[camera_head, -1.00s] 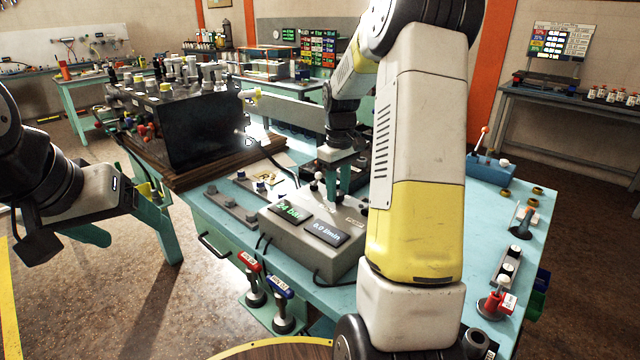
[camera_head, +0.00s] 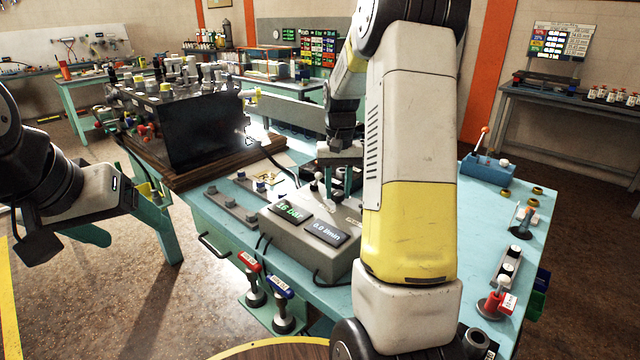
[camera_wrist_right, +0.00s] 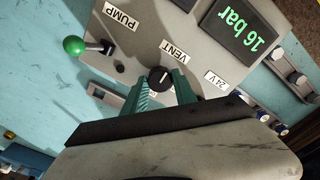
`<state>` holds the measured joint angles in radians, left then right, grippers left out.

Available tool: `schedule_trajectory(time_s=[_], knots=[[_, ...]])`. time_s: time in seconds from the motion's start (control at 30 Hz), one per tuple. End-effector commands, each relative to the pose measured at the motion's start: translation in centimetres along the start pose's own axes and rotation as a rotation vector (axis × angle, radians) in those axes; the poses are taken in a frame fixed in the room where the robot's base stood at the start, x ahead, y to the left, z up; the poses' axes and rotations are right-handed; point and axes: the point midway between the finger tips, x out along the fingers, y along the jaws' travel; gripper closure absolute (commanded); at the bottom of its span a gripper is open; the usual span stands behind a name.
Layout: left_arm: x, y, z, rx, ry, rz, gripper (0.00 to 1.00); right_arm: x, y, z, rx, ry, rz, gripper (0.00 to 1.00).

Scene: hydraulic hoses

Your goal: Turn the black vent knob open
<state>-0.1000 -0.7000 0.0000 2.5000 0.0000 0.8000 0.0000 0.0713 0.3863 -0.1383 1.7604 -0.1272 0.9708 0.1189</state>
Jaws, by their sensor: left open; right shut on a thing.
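The black vent knob (camera_wrist_right: 160,79) sits on the grey control box (camera_wrist_right: 195,50), just below its VENT label in the right wrist view. A pale mark shows on the knob's face. My right gripper (camera_wrist_right: 160,88) has its green fingers on either side of the knob and is shut on it. In the head view, the knob is hidden behind my right gripper and arm; the box (camera_head: 275,220) shows below them. My left gripper (camera_head: 40,245) is open and empty at the far left, away from the bench.
A green-balled pump lever (camera_wrist_right: 75,46) stands beside the knob. The display (camera_wrist_right: 240,28) reads 16 bar. A large black manifold block (camera_head: 200,125) stands at the left.

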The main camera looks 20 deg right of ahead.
Motion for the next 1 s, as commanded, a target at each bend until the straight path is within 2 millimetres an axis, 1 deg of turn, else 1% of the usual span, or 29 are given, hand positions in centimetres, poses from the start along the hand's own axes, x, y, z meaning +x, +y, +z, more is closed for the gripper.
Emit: schedule_trajectory(time_s=[0.53,0.57,0.63,0.67,0.93,1.0], knots=[[0.00,0.00,0.00,0.000,0.000,0.000,0.25,-0.11,0.02,-0.14,0.024,0.005,-0.001,1.00],[0.00,0.00,0.00,0.000,0.000,0.000,0.25,-0.11,0.01,-0.14,0.024,0.005,-0.001,0.61],[0.00,0.00,0.00,0.000,0.000,0.000,0.25,-0.09,0.01,-0.12,0.023,0.004,0.000,0.47],[0.00,0.00,0.00,0.000,0.000,0.000,0.25,-0.09,0.01,-0.11,0.023,0.004,0.000,0.45],[0.00,0.00,0.00,0.000,0.000,0.000,0.25,-0.06,0.01,-0.05,0.022,0.002,0.000,0.45],[0.00,0.00,0.00,0.000,0.000,0.000,0.25,-0.32,0.00,-0.06,0.022,0.002,0.000,0.45]])
